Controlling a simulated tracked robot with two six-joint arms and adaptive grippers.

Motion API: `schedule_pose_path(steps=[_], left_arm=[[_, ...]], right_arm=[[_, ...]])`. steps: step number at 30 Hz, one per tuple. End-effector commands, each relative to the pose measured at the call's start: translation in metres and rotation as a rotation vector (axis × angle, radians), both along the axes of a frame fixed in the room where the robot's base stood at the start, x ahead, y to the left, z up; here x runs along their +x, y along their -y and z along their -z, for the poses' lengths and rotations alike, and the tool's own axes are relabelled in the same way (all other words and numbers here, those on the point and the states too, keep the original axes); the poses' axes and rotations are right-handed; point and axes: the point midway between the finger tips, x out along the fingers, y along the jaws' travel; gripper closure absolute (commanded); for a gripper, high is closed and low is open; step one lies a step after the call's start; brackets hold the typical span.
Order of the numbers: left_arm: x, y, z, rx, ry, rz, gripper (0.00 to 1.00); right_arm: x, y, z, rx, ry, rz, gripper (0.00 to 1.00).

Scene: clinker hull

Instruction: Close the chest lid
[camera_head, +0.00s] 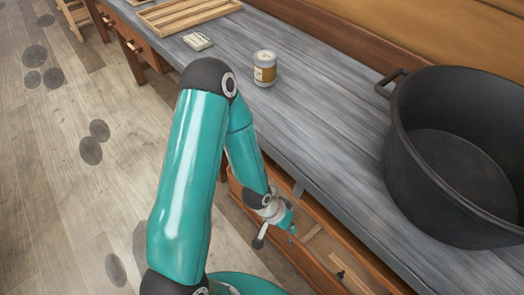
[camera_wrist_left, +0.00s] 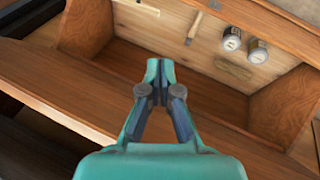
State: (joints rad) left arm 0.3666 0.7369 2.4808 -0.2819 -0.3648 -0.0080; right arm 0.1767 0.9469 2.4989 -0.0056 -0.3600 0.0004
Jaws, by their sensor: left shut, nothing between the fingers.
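No chest lid can be clearly made out in either view. An open wooden drawer-like box (camera_head: 318,268) shows below the bench's front edge in the head view. An open wooden compartment (camera_wrist_left: 285,105) fills much of the left wrist view; it looks like the same box. My left gripper (camera_head: 292,235) is at this box, beside the bench edge. In the left wrist view its fingers (camera_wrist_left: 160,65) are shut and empty, in front of the compartment. Whether they touch the wood I cannot tell. My right gripper is not in view.
The compartment holds two cans (camera_wrist_left: 257,51), a thin tool (camera_wrist_left: 194,28) and a tan piece (camera_wrist_left: 233,70). On the grey bench (camera_head: 325,120) stand a black pot (camera_head: 405,150), a labelled jar (camera_head: 264,68) and a slatted wooden tray (camera_head: 190,13). Floor (camera_head: 60,170) at left is open.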

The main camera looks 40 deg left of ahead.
Motion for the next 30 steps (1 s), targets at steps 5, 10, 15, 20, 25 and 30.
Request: schedule_pose_path(steps=[5,10,15,20,25,30], left_arm=[[0.030,-0.098,-0.086,0.126,0.230,0.007,1.00],[0.027,-0.170,-0.145,0.278,0.355,0.047,1.00],[0.022,-0.200,-0.166,0.359,0.397,0.082,1.00],[0.031,-0.200,-0.152,0.362,0.401,0.089,1.00],[0.049,-0.198,-0.130,0.361,0.399,0.088,1.00],[0.066,-0.196,-0.108,0.361,0.399,0.087,1.00]], right_arm=[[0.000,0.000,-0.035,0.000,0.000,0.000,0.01],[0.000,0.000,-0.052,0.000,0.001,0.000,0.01],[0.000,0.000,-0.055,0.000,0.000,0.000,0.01],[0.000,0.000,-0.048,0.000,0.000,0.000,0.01],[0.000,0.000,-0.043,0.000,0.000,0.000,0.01],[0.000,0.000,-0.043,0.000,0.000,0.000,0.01]])
